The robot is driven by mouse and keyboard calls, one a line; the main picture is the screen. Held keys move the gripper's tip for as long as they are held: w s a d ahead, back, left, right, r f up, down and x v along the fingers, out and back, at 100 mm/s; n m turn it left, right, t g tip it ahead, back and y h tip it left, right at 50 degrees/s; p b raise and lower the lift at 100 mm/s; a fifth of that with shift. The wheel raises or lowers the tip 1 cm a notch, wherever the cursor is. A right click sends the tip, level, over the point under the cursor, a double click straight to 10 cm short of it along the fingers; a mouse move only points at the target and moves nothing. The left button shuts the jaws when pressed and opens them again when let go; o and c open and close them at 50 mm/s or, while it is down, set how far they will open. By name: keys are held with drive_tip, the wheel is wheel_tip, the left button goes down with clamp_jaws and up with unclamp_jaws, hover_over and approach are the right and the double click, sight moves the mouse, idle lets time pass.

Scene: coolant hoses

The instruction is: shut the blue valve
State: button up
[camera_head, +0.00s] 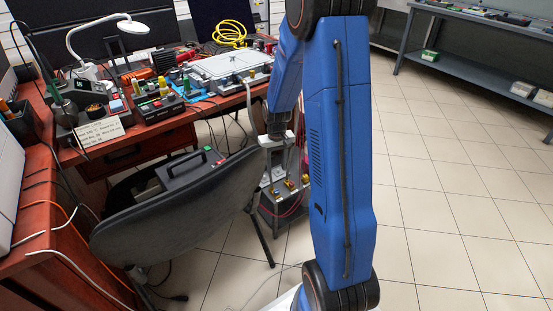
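My gripper (278,172) is at the lower end of my blue arm, pointing down over a small dark cart or stand (270,210). It is small here and partly behind my arm, so its finger opening is unclear. Brass-coloured fittings (290,184) show at or just below the gripper, with thin red hoses (292,208) beneath them. I cannot make out a blue valve; it may be hidden behind my arm or gripper, or too small to tell. Whether the gripper touches any fitting cannot be told.
A dark office chair (185,215) stands left of the cart, close to it. A cluttered red-brown workbench (110,150) with a white lamp (131,27) and boxed instruments lies at the left. The tiled floor (450,190) at the right is clear up to a grey shelf bench (470,70).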

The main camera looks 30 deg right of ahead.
drive_tip(key=shift+r, duration=1.9)
